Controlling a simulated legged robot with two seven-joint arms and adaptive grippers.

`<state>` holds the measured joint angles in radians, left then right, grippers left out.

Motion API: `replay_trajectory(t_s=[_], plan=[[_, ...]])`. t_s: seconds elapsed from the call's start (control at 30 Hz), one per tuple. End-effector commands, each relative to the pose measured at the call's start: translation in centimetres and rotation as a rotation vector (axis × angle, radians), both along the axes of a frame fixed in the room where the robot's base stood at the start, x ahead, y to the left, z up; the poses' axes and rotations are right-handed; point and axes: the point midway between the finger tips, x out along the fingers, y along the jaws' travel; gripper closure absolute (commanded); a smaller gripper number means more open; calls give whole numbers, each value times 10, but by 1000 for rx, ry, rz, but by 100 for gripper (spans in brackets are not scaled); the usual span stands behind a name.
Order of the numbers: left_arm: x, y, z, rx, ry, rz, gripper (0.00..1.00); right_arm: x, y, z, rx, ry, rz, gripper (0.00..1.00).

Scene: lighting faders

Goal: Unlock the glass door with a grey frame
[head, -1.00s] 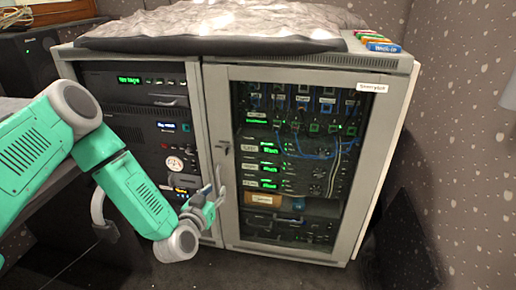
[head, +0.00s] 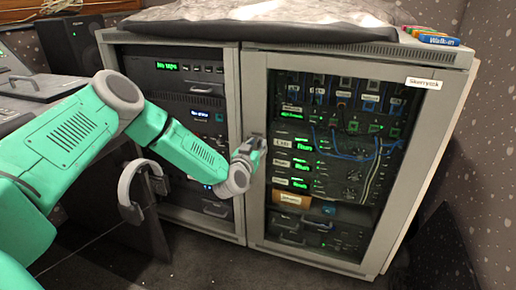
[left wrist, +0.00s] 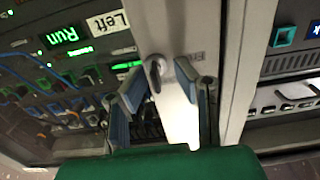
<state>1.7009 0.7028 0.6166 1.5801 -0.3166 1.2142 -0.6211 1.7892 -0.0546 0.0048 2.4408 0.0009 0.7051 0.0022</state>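The glass door (head: 256,215) with a grey frame is closed on the right half of the grey cabinet. Its left frame strip also shows in the left wrist view (left wrist: 178,118). A small dark lock piece (left wrist: 154,74) sits on that strip. My left gripper (head: 257,146) is at the strip, at about mid height, and hides the lock in the head view. In the left wrist view my left gripper (left wrist: 161,76) is open, with its fingers apart on either side of the lock piece. I cannot tell whether a finger touches it. My right gripper is not in view.
Behind the glass are lit rack units (head: 300,165) and blue cables. A unit bay (head: 180,66) stands left of the door. Headphones (head: 130,190) hang near my left arm. A cover (head: 280,15) and coloured labelled pieces (head: 437,39) lie on the cabinet top.

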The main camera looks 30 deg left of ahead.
Motion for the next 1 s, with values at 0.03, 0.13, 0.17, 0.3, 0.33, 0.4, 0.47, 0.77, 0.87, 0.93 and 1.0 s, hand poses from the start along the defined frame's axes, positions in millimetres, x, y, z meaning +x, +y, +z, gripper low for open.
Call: replay_trajectory(t_s=[0.03,0.13,0.17,0.3,0.33,0.4,0.47,0.77,0.87,0.93,1.0], plan=[[3,0,0,0,-2,0,74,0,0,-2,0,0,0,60],[6,0,1,0,0,-1,74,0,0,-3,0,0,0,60],[7,0,1,0,0,-1,74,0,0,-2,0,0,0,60],[7,1,1,-1,0,-1,74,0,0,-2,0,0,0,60],[7,1,1,-1,0,-1,74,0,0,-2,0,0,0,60],[6,2,0,-2,1,-1,85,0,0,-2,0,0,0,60],[6,2,0,-2,1,-1,100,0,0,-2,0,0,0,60],[6,2,0,7,3,0,100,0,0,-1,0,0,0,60],[6,2,1,27,8,0,100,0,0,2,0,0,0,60],[7,1,2,51,12,-1,100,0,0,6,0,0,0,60],[7,1,2,83,20,0,100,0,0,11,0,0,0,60]])
